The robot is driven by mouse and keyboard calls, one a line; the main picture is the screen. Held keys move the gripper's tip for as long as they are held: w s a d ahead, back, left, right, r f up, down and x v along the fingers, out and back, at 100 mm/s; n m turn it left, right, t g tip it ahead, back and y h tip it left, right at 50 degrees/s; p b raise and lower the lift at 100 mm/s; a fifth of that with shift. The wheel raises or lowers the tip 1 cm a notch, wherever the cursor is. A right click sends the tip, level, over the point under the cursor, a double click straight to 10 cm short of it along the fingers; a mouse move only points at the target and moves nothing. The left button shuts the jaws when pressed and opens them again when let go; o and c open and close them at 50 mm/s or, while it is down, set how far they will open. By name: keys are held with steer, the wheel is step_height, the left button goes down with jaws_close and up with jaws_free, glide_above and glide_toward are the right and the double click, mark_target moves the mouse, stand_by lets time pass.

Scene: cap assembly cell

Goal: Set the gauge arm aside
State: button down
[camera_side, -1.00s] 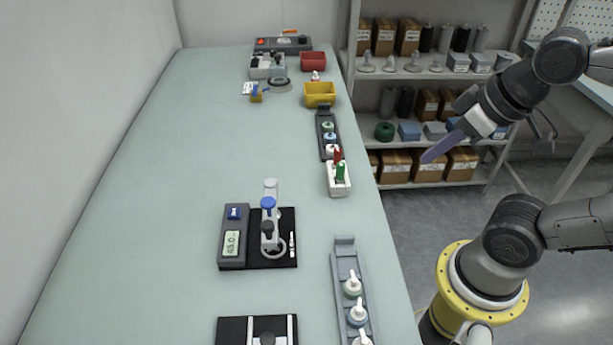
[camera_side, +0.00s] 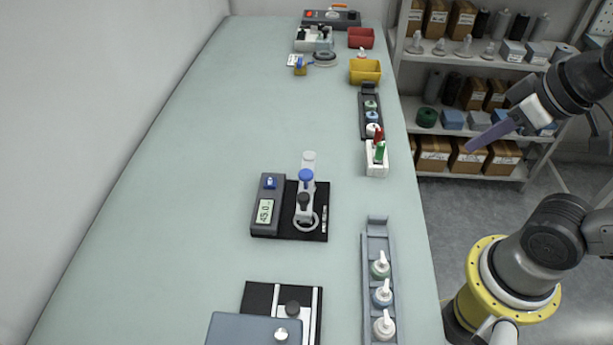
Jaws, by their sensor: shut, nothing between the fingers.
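The gauge (camera_side: 264,205) stands mid-table, a dark grey unit with a lit display and a blue button, beside a black base plate (camera_side: 318,230). The gauge arm (camera_side: 308,168) is a pale upright piece over that plate, with a blue knob (camera_side: 306,176), a dark knob (camera_side: 304,200) and a ring at its foot. My gripper (camera_side: 472,148) is off the table's right edge, well to the right of the gauge and apart from everything. Its purple-grey fingers are shut and empty, pointing down-left.
A grey rack (camera_side: 376,241) with several white-nozzled caps lies front right, and a dark rack (camera_side: 370,101) farther back. A white holder (camera_side: 376,170) carries red and green items. Yellow (camera_side: 365,72) and red (camera_side: 361,38) bins stand behind. The table's left half is clear.

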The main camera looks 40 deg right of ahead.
stand_by(0.4)
steer(key=c, duration=1.1)
jaws_free()
steer(key=shift+s, duration=0.25)
steer(key=shift+o, duration=0.6)
step_height(320, 180, up, 6)
steer(key=w+a+g, duration=0.1)
steer(key=w, duration=0.1)
steer(key=shift+w, duration=0.4)
steer(key=w+a+r+n+g, duration=0.2)
steer(key=w+a+r, duration=0.3)
steer(key=w, duration=0.1)
steer(key=n+g, duration=0.3)
steer(key=n, duration=0.1)
glide_above(304, 195)
step_height(304, 195, down, 4)
step_height(304, 195, down, 14)
steer(key=shift+r, duration=0.1)
jaws_close()
